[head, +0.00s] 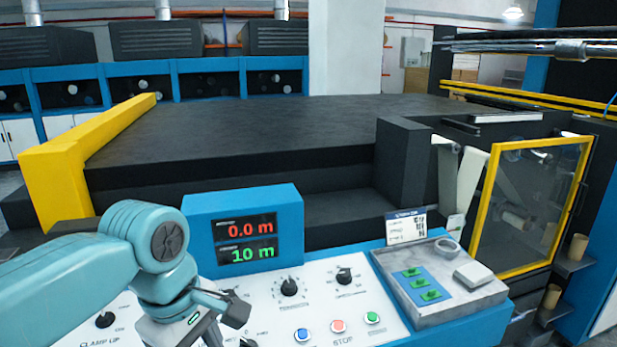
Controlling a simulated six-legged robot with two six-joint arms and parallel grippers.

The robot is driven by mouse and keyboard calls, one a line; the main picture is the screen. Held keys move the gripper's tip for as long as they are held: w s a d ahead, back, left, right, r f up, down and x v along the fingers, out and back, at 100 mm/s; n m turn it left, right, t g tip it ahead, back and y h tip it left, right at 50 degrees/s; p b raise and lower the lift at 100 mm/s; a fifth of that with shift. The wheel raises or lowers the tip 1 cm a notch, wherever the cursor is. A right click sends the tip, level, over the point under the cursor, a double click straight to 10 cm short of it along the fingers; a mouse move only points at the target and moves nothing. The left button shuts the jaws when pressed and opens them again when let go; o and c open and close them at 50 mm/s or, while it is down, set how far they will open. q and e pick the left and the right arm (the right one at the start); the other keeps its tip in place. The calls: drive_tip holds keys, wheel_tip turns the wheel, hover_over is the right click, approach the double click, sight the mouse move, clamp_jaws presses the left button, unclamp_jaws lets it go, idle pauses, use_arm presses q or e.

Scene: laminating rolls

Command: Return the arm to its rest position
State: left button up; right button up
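My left arm comes in from the lower left, teal and grey, and reaches over the left part of the white control panel (262,298). Its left gripper (224,322) hangs low over the panel's knobs near the bottom edge of the view. Dark and grey finger parts show, but their tips are partly hidden or cut off, so I cannot tell whether they are apart. I see nothing held in it. My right arm and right gripper are not in view.
A blue display box (243,232) reading 0.0 m and 10 m stands just right of the arm. Knobs and colored buttons (338,326) lie on the panel. A yellow-framed door (530,205) stands farther right.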

use_arm(q)
drive_tip(key=s+a+f+g, duration=0.1)
drive_tip(key=s+f+g, duration=0.2)
drive_tip(key=f, duration=1.1)
drive_tip(key=s+a+f+g, duration=0.2)
drive_tip(key=f+g, duration=0.1)
drive_tip(key=f, duration=1.1)
drive_tip(key=s+d+f+m+h, duration=0.2)
drive_tip(key=s+d+f+m, duration=0.1)
drive_tip(key=s+f, duration=0.45)
drive_tip(key=s+d+f+m+h, duration=0.1)
drive_tip(key=s+d+f+m, duration=0.15)
drive_tip(key=s+f, duration=0.45)
drive_tip(key=w+f+m+t, duration=0.2)
drive_tip(key=w+m+t, duration=0.2)
drive_tip(key=w+t, duration=0.1)
drive_tip(key=shift+w+m, duration=0.35)
drive_tip(key=shift+w, duration=0.1)
